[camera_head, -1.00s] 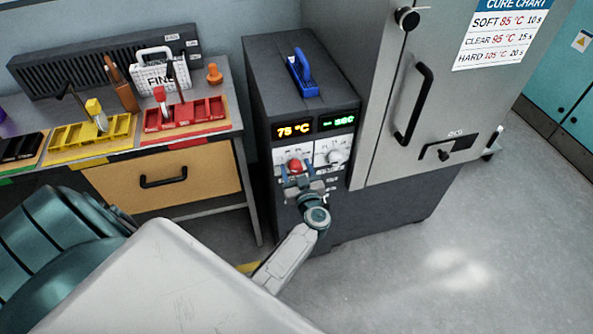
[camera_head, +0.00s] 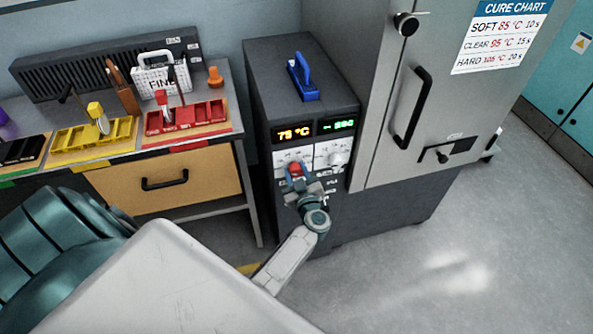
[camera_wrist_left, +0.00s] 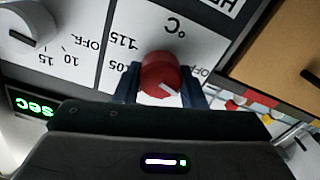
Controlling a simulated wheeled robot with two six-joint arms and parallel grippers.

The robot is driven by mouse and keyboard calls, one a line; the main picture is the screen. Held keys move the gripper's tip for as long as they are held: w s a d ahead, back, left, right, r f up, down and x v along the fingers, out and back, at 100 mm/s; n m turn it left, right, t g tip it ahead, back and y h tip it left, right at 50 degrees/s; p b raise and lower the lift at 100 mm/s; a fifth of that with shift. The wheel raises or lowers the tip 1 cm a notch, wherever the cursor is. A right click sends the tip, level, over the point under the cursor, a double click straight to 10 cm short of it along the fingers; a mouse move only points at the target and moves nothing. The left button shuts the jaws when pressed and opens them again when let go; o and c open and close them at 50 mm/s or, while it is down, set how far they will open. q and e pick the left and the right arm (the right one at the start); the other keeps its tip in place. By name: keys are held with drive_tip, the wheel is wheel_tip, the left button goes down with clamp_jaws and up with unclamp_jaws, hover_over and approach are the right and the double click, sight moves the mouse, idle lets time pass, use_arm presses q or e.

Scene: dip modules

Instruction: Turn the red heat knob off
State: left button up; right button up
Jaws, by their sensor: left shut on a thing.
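The red heat knob (camera_head: 295,169) is on the white panel of the dark control cabinet (camera_head: 300,75), under an orange display (camera_head: 294,132) that seems to read 75 or 79 °C. In the left wrist view the knob (camera_wrist_left: 160,75) shows a white pointer mark at its lower right, with 105, 115 and OFF printed around it. My left gripper (camera_head: 297,181) reaches the knob from below. In the left wrist view its two dark fingers (camera_wrist_left: 160,85) are on either side of the knob, shut on it. My right gripper is not in view.
A white-grey knob (camera_head: 337,159) sits right of the red one, under a green display (camera_head: 337,125). The tall grey oven door (camera_head: 425,90) with a black handle stands to the right. A workbench with trays (camera_head: 187,117) and an orange drawer (camera_head: 165,180) is to the left.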

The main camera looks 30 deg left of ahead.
use_arm(q)
drive_tip(key=n, duration=0.2)
drive_tip(key=shift+n, duration=0.3)
drive_tip(key=shift+f+n, duration=0.1)
drive_tip(key=shift+n, duration=1.3)
drive_tip(key=o, duration=1)
drive_tip(key=p+v, duration=0.2)
drive_tip(key=v, duration=0.8)
drive_tip(key=shift+s+d, duration=0.2)
drive_tip(key=shift+s, duration=0.15)
